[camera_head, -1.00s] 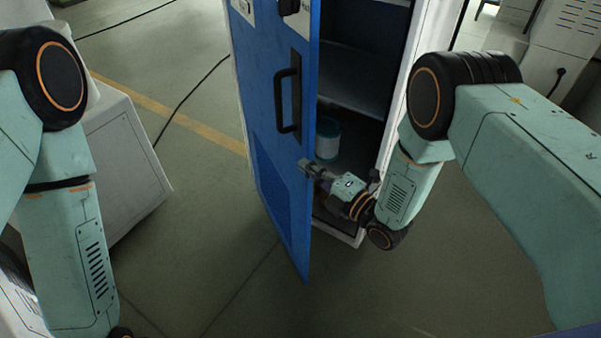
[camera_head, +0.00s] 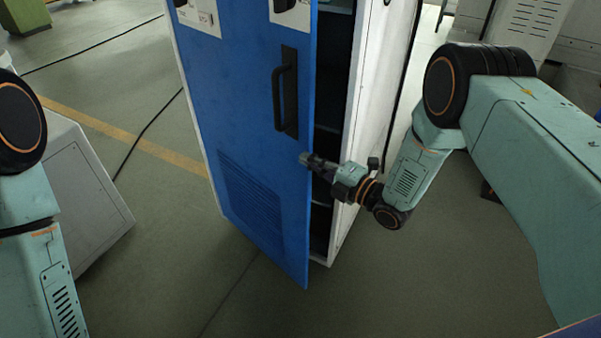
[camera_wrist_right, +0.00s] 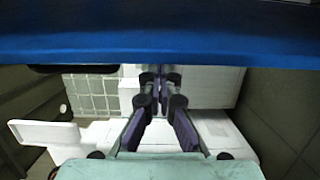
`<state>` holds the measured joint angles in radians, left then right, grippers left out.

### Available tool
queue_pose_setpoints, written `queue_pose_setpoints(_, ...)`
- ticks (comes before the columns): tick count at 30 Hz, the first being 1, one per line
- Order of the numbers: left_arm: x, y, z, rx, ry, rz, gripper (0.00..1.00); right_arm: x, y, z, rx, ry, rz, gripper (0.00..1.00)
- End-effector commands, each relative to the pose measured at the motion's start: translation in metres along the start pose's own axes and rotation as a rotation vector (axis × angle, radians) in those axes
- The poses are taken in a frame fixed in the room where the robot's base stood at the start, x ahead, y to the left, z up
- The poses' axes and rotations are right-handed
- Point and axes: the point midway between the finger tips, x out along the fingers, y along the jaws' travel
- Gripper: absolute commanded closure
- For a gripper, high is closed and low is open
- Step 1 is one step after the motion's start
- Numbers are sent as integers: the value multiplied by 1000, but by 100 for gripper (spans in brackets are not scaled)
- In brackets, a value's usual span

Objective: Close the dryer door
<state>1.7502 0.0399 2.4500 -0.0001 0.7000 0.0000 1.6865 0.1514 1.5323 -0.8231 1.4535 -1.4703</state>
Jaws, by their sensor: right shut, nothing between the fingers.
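The blue dryer door (camera_head: 240,100) stands ajar, its free edge on the right, with a dark gap between it and the white dryer cabinet (camera_head: 375,85). A black handle (camera_head: 287,98) is on its outer face. My right gripper (camera_head: 306,160) is shut and empty, its tips at the door's free edge below the handle. I cannot tell for certain whether they touch. In the right wrist view the blue door (camera_wrist_right: 160,45) crosses the top, just beyond the shut fingers (camera_wrist_right: 160,75). My left arm shows at the left; its gripper is out of view.
A grey-white cabinet (camera_head: 90,185) stands at the left. Black cables (camera_head: 148,128) and a yellow stripe (camera_head: 130,138) lie on the floor. White machines (camera_head: 530,35) stand at the back right. The floor before the dryer is clear.

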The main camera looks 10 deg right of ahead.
Motion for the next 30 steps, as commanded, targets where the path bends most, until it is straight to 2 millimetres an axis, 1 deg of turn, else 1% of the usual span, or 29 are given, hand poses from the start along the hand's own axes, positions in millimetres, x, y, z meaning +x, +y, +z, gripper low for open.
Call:
queue_pose_setpoints(1, 8, 0, 0, 0, 0, 0, 60, -1, -2, 12, -3, -6, 3, 100)
queue_pose_setpoints(9, 33, 0, 0, 0, 0, 0, 60, -3, -3, 66, -5, -4, 4, 100)
queue_pose_setpoints(15, 48, 0, 0, 0, 0, 0, 60, -2, -3, 98, -4, -3, 2, 100)
queue_pose_setpoints(22, 57, 0, 0, 0, 0, 0, 60, 0, -1, 118, -2, 0, 0, 100)
queue_pose_setpoints(30, 59, 0, 0, 0, 0, 0, 60, 1, 0, 124, -1, 0, 0, 100)
